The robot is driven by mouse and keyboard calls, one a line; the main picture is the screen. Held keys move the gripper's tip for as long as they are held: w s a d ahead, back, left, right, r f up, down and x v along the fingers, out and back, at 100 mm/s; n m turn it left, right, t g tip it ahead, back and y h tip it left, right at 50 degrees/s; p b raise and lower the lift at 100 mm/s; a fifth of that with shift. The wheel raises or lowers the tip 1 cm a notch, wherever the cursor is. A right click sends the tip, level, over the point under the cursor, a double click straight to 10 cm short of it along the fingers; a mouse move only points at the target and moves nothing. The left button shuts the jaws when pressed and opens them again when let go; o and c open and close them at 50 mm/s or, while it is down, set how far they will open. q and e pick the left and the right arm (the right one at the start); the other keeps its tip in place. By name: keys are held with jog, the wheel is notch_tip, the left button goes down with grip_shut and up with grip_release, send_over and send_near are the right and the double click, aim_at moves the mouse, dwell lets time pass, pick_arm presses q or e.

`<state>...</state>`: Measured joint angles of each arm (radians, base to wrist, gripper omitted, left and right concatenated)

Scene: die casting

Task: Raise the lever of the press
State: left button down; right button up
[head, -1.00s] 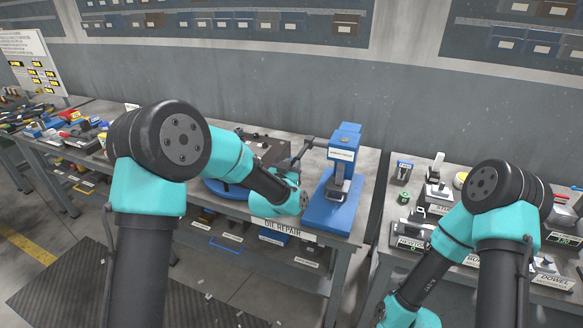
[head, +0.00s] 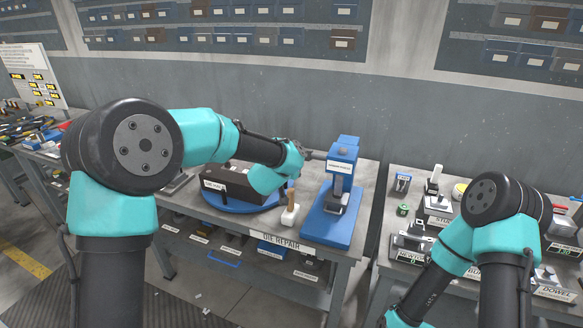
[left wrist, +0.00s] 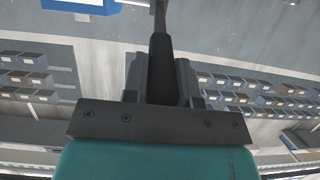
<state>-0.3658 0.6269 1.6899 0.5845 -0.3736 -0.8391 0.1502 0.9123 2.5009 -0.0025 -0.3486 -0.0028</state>
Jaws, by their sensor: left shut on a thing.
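The blue press (head: 341,170) stands on its blue base (head: 325,226) at the right end of the die repair bench. Its grey lever (head: 317,155) sticks out to the left from the press head, close to level. My left gripper (head: 299,150) is shut on the outer end of the lever. In the left wrist view, the dark grip of the lever (left wrist: 161,60) sits between the fingers of my left gripper (left wrist: 160,80), and its thinner rod runs toward the press head (left wrist: 100,5). The fingertips are small in the head view. My right gripper is outside the views.
A brown die block (head: 232,180) sits on a blue round turntable (head: 225,205), under my left arm. A mallet with a white head (head: 290,215) stands just left of the press base. A second bench with gauges (head: 437,205) is to the right, across a gap.

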pick_arm(q)
jog(key=shift+w+a+r, duration=0.15)
jog(key=shift+w+r, duration=0.1)
jog(key=shift+r, duration=0.3)
jog(key=c, duration=1.2)
grip_release()
jog(key=shift+o, duration=1.4)
jog(key=shift+s+f, duration=0.1)
jog(key=v, duration=1.7)
jog(key=shift+s+a, duration=0.1)
jog(key=shift+s, duration=0.05)
